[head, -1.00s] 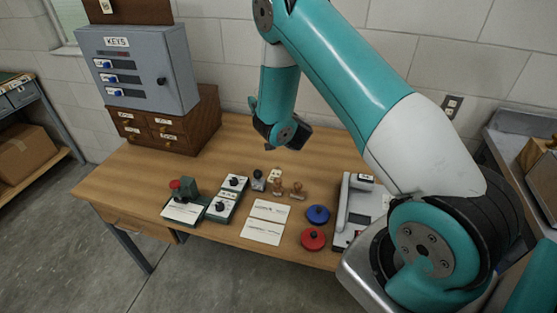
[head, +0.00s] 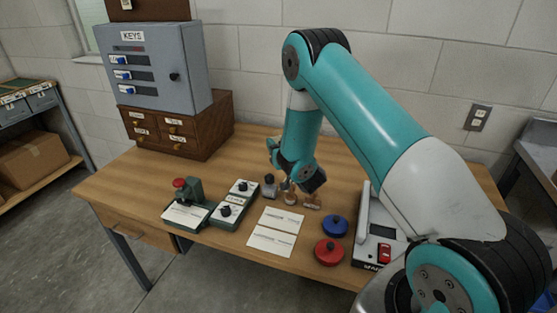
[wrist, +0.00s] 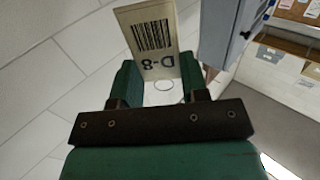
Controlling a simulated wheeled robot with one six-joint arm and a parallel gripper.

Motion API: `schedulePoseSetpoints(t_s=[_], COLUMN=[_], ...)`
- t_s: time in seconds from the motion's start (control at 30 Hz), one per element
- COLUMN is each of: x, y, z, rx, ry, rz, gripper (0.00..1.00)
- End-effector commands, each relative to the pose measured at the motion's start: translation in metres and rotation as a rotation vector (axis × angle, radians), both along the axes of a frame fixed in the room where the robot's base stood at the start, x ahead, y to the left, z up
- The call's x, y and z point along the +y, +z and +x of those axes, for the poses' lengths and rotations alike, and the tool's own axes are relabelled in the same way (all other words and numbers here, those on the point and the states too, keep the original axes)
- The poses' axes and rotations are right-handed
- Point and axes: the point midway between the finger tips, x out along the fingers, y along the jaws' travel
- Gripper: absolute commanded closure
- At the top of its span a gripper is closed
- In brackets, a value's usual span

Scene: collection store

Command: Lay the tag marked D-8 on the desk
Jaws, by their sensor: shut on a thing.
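The tag marked D-8 (wrist: 152,28) is a pale card with a barcode, its print upside down in the wrist view. My gripper (wrist: 161,75) is shut on it, with a green finger on either side. In the head view my gripper (head: 313,181) hangs low over the middle of the desk, behind the stamps; I cannot make out the tag there. The wooden desk (head: 125,185) has bare top at its left end and along the back.
On the desk are several stamps (head: 270,187), two white cards (head: 282,219), blue (head: 335,225) and red (head: 329,252) round pads, dialled boxes (head: 228,211), and a scale-like device (head: 384,254). A grey key cabinet (head: 160,70) stands on wooden drawers (head: 185,140) at the back left.

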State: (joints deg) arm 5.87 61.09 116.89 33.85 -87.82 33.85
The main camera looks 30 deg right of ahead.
Motion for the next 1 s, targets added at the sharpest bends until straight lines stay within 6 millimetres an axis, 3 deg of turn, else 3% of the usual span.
schedulePoseSetpoints(t_s=[0.03,0.23,1.0], x=[-0.001,0.000,0.000], y=[-0.013,-0.036,-0.049], z=[-0.001,-0.001,0.000], rx=[0.003,0.002,0.000], ry=[-0.001,-0.001,0.000], rz=[0.000,-0.001,0.000], gripper=[0.81,0.81,0.81])
